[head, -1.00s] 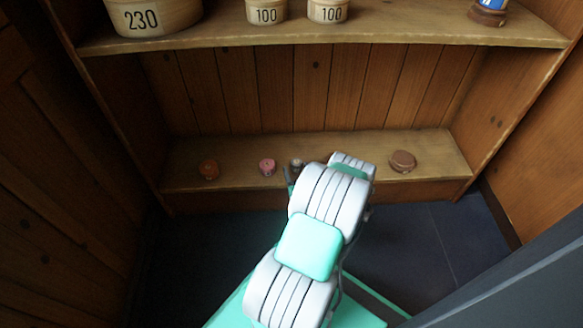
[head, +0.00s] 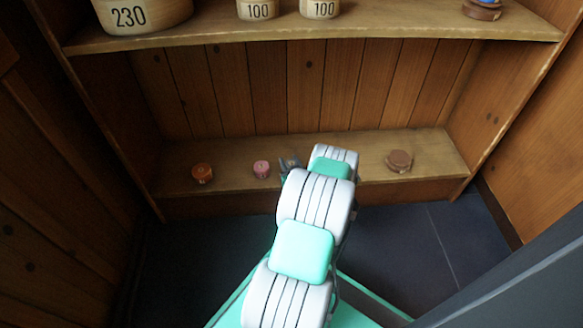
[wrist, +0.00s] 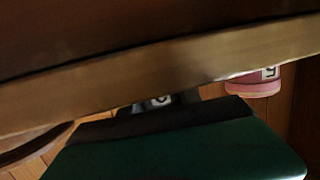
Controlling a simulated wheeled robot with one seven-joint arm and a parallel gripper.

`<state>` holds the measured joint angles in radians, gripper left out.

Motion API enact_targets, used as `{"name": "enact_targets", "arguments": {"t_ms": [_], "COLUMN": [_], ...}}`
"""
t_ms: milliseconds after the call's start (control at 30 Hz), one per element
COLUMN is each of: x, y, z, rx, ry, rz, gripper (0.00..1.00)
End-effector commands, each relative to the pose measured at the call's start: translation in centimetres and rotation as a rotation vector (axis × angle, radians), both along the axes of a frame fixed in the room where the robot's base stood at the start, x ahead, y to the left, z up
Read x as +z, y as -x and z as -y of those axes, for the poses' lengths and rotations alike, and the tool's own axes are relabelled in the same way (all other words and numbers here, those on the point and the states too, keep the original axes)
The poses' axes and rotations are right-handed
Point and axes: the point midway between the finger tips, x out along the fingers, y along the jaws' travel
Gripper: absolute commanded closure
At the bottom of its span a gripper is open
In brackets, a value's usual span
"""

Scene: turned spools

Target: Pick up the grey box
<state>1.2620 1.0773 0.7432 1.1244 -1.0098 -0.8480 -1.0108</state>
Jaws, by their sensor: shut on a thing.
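My gripper (head: 289,163) is at the lower shelf, partly hidden behind my arm. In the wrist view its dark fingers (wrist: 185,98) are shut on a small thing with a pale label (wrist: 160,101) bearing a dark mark. Most of that thing is hidden by the fingers and the shelf board, so its shape and colour are unclear. I cannot make out a grey box clearly in either view. A pink spool (head: 261,169) stands just left of my gripper; it also shows in the wrist view (wrist: 253,83), with a numbered label.
The lower shelf (head: 230,182) also bears an orange spool (head: 202,173) at left and a brown spool (head: 399,161) at right. The upper shelf (head: 400,30) hangs above, with large numbered containers (head: 144,15).

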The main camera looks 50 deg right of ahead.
Motion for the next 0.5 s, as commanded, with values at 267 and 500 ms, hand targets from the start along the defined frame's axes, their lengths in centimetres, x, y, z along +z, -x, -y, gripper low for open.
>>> {"name": "enact_targets", "arguments": {"t_ms": [267,500], "x": [-0.02,-0.01], "y": [0.01,0.01], "z": [-0.01,-0.01], "rx": [0.0,0.0], "ry": [0.0,0.0], "rz": [0.0,0.0], "gripper": [0.88,1.0]}}
